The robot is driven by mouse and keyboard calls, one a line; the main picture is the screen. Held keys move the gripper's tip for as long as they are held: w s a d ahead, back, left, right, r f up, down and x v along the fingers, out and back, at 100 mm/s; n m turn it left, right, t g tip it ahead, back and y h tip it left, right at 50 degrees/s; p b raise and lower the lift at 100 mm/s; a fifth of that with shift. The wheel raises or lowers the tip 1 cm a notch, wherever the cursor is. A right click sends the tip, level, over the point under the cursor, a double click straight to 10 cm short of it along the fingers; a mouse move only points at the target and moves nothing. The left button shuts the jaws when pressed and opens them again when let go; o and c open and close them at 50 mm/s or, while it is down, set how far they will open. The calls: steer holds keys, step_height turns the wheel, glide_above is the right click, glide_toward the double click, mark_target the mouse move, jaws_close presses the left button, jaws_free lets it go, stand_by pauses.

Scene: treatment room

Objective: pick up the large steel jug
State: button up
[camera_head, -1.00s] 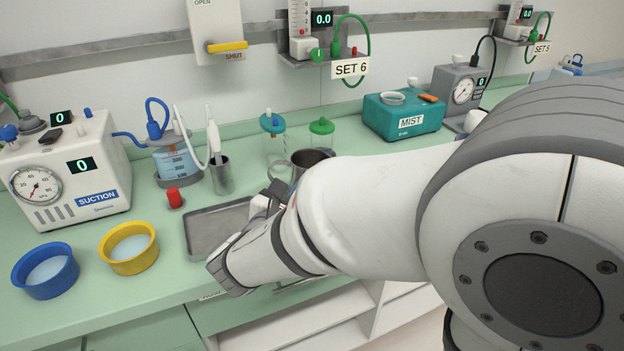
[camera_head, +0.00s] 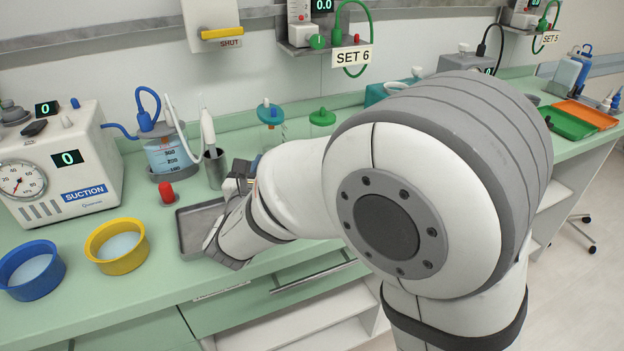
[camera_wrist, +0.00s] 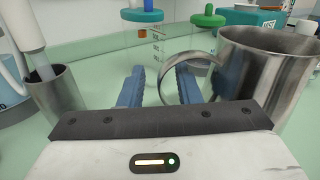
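The large steel jug (camera_wrist: 268,72) stands on the counter at the right of the wrist view, its round loop handle (camera_wrist: 168,72) pointing left. My gripper (camera_wrist: 158,80) is open, with its two blue fingers apart and nothing held. The handle's left curve shows in the gap between the fingers, and the right finger overlaps part of the loop. I cannot tell whether they touch. In the head view the jug is hidden behind my arm.
A narrow steel cup (camera_wrist: 58,88) holding a white wand stands left of the fingers. Blue-lidded (camera_head: 270,114) and green-lidded (camera_head: 322,118) clear containers stand behind. A grey tray (camera_head: 190,232) lies by the front edge, near yellow (camera_head: 116,258) and blue (camera_head: 31,278) bowls.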

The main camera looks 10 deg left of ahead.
jaws_close()
stand_by(1.4)
